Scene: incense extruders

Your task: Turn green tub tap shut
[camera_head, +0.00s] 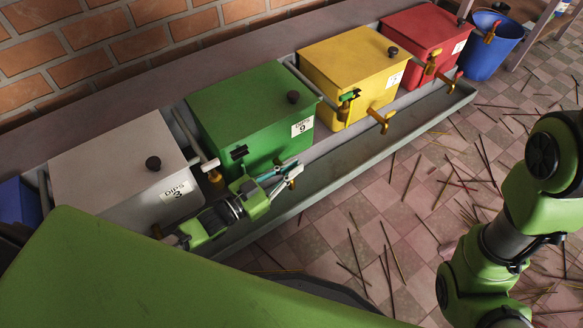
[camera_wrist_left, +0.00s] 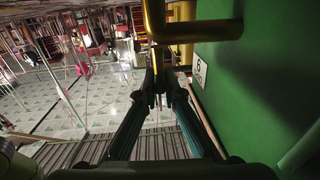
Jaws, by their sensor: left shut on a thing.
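The green tub (camera_head: 250,112) stands in the row between the white and yellow tubs, with a white label marked 6 on its front. In the left wrist view its wall (camera_wrist_left: 255,75) fills the right side. Its brass tap (camera_wrist_left: 200,31) sticks out from that wall and bends above my left fingertips. My left gripper (camera_head: 285,177) is at the front of the green tub; its fingers (camera_wrist_left: 158,88) converge and are shut on the tap's handle end, which is dark and mostly hidden between them. My right gripper is out of view.
A white tub (camera_head: 105,165), a yellow tub (camera_head: 350,60) and a red tub (camera_head: 425,30) stand in the same row, with a blue bucket (camera_head: 490,50) beyond. Pipes and a brass tap (camera_head: 383,120) jut over the grey trough (camera_head: 340,160). Thin sticks litter the tiled floor.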

